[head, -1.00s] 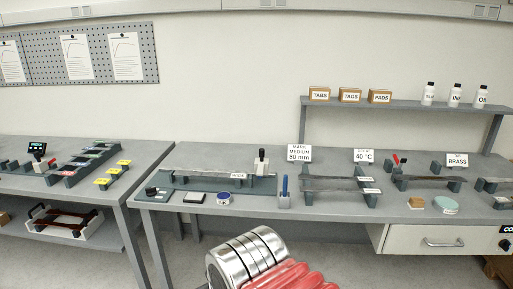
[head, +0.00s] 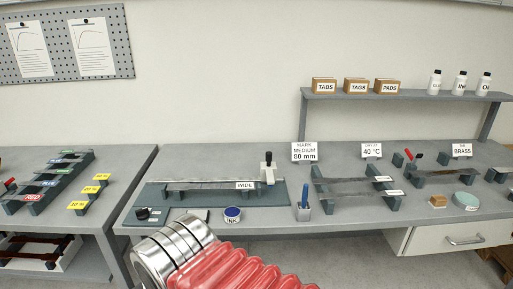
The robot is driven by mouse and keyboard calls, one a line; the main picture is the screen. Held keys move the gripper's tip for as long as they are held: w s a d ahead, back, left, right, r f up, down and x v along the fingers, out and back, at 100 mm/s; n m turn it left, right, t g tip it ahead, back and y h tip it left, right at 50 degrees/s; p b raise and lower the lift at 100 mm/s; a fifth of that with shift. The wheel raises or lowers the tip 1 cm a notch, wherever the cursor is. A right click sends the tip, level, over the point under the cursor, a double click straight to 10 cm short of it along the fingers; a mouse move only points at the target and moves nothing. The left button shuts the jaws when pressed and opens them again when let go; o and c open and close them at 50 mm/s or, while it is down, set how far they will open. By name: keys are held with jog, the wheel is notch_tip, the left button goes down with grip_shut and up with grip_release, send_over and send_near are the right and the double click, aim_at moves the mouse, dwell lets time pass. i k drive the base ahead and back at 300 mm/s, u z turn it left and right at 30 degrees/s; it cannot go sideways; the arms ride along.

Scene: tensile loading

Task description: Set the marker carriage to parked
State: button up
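What looks like the marker carriage (head: 267,172) is a pale upright block with a black knob. It stands at the right end of a long rail (head: 205,184) on a dark grey base plate (head: 275,194). A small white "WIDE" label (head: 246,185) sits just left of it. I cannot read any parked mark from here. My arm shows at the bottom as a ribbed metal cylinder and a red bellows, in front of the bench. My gripper's fingers are not in view.
An ink tin (head: 232,214), a dark knob (head: 142,213) and a blue pen in a holder (head: 304,201) stand near the front. A "MARK MEDIUM 80 mm" sign (head: 304,152) stands behind. Racks with bars (head: 350,184) are on the right.

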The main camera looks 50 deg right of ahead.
aim_at(268, 168)
jog(key=z, duration=0.45)
jog(key=i, duration=1.05)
jog(key=z, duration=0.65)
